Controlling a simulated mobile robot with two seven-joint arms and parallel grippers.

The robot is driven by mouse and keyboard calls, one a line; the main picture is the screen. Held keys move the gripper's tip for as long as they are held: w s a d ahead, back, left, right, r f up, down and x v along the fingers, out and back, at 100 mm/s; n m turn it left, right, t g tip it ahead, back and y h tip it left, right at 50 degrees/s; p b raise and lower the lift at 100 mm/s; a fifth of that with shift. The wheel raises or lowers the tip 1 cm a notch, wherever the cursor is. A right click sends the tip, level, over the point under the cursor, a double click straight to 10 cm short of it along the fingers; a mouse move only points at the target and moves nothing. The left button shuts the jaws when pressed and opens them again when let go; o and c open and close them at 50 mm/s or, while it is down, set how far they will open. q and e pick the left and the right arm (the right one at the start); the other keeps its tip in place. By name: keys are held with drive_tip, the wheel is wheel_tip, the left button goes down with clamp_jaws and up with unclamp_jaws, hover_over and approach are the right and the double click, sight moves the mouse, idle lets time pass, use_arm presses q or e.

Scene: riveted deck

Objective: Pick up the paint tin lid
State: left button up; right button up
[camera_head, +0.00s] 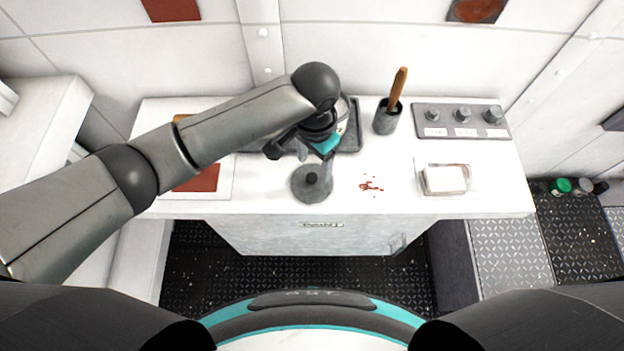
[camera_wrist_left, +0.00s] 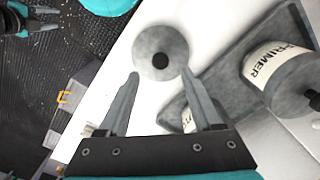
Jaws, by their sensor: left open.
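The paint tin lid (camera_head: 312,189) is a round grey disc with a dark knob in its middle. It lies flat on the white counter near the front edge. It also shows in the left wrist view (camera_wrist_left: 160,40), fully visible just beyond the fingertips. My left gripper (camera_wrist_left: 160,74) is open and empty, with one finger to each side below the lid. In the head view the left arm's wrist covers part of the gripper. What looks like my right gripper (camera_wrist_left: 38,20) is small at the top left of the wrist view; its opening is unclear.
A grey tray (camera_head: 353,143) behind the lid holds a tin labelled PRIMER (camera_wrist_left: 262,62). A cup (camera_head: 386,120) with a wooden-handled tool, a knob panel (camera_head: 462,132) and a white block (camera_head: 444,180) stand right. Red spatter (camera_head: 370,186) lies beside the lid.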

sight(312, 177)
use_arm(q)
drive_tip(key=f, duration=0.4)
drive_tip(key=shift+s+a+f, duration=0.15)
drive_tip(key=shift+a, duration=0.05)
drive_tip(key=shift+c, duration=0.3)
clamp_jaws()
